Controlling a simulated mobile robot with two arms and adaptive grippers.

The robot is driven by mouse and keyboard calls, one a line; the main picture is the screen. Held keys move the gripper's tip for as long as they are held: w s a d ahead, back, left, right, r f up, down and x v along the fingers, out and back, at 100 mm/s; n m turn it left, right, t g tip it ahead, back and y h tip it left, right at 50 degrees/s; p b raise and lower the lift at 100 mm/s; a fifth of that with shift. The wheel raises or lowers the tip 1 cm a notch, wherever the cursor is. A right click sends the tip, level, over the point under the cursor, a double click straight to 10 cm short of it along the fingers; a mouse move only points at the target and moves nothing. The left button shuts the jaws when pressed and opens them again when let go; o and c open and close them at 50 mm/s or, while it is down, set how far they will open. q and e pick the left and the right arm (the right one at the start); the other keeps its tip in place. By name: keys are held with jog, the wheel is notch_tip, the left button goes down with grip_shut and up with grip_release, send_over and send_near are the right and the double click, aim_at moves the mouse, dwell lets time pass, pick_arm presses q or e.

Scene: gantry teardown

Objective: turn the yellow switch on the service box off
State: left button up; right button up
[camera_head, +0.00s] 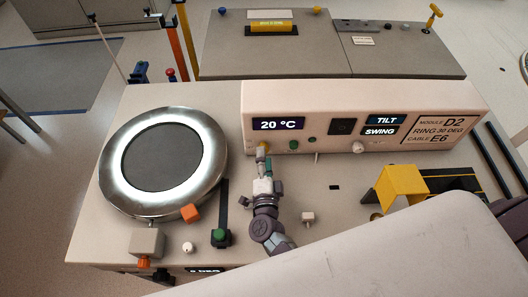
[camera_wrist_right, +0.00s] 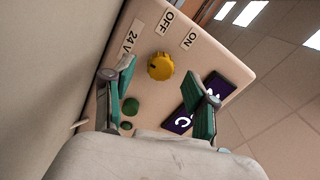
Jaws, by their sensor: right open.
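The service box (camera_head: 370,97) is the long beige box at the back of the bench, with a "20 °C" display. Its yellow switch (camera_wrist_right: 160,67) is a round ribbed knob in the wrist view, beside the OFF, ON and 24V labels. I cannot tell which label it points to. In the head view the switch (camera_head: 263,147) is small and partly hidden by my right gripper (camera_head: 264,168). In the wrist view my right gripper (camera_wrist_right: 160,86) is open, its green-padded fingers on either side of the knob, with visible gaps. My left gripper is not in view.
A round metal ring unit (camera_head: 216,144) stands at the left of the bench. A yellow bracket (camera_head: 402,181) is at the right. Green buttons (camera_wrist_right: 130,106) sit near the switch. A small pale block (camera_head: 308,217) stands on the bench right of my right gripper.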

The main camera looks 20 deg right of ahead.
jog(key=v, duration=0.9)
jog(key=shift+s+r, duration=0.1)
jog(key=shift+s, duration=0.2)
